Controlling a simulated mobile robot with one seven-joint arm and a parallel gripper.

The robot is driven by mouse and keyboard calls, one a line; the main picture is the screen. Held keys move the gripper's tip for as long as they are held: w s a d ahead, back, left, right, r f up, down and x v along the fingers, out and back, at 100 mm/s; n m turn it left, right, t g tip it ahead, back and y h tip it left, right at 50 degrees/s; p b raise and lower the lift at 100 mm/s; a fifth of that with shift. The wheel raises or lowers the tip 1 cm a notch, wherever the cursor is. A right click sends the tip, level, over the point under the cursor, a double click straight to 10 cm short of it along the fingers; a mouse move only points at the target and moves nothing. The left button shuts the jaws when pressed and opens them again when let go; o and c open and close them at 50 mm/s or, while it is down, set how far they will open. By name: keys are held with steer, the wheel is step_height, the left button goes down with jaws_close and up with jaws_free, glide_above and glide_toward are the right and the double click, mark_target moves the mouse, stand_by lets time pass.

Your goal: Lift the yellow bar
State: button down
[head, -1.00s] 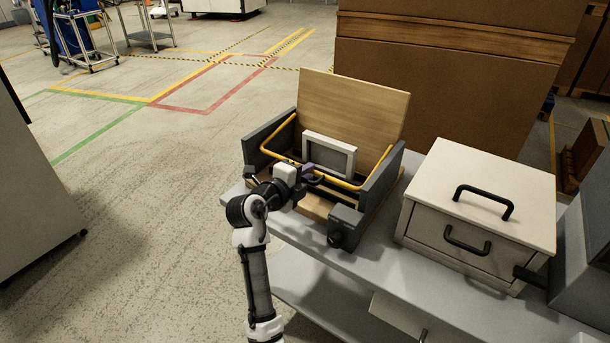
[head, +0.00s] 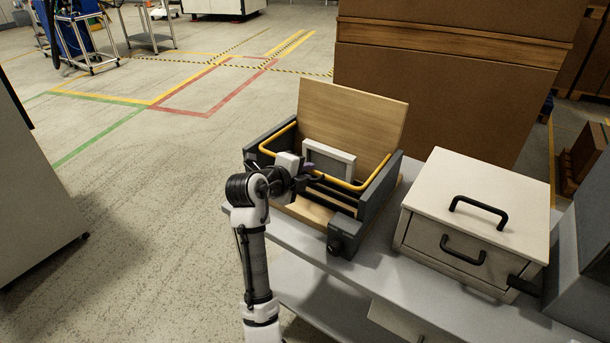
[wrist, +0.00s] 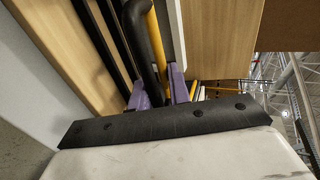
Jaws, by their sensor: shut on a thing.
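The yellow bar (head: 340,181) is a U-shaped rod spanning the open box (head: 372,203) between its dark side walls. Its front run stands near the height of the wall tops. My gripper (head: 309,170) is at the middle of the front run, partly hidden by my wrist in the head view. In the wrist view, the purple fingers of my gripper (wrist: 161,93) are closed around a black curved grip (wrist: 148,40) beside the yellow rod (wrist: 157,45).
A grey-framed panel (head: 330,157) stands in the box just behind the bar. A wooden board (head: 355,115) rises at the back. A dark block (head: 345,235) sits at the front right. A beige drawer unit (head: 480,205) stands to the right on the grey bench (head: 385,270).

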steer(key=r, duration=0.2)
steer(key=w+r+p, duration=0.1)
steer(key=r, duration=0.5)
steer(key=shift+w+d, duration=0.2)
steer(key=shift+d, duration=0.2)
steer(key=w+d+r+g+y+p, duration=0.4)
steer(key=w+d+r+p, duration=0.4)
steer(key=w+r, duration=0.3)
steer(key=shift+w+d+r+g, duration=0.2)
steer(key=shift+w+d+g, duration=0.4)
steer(key=shift+w+d, duration=0.15)
steer(key=c, duration=1.5)
jaws_free()
steer(key=shift+a, duration=0.1)
steer(key=b+v, duration=0.4)
steer(key=v, duration=0.9)
steer(key=shift+s+r, duration=0.1)
steer(key=shift+r, duration=0.3)
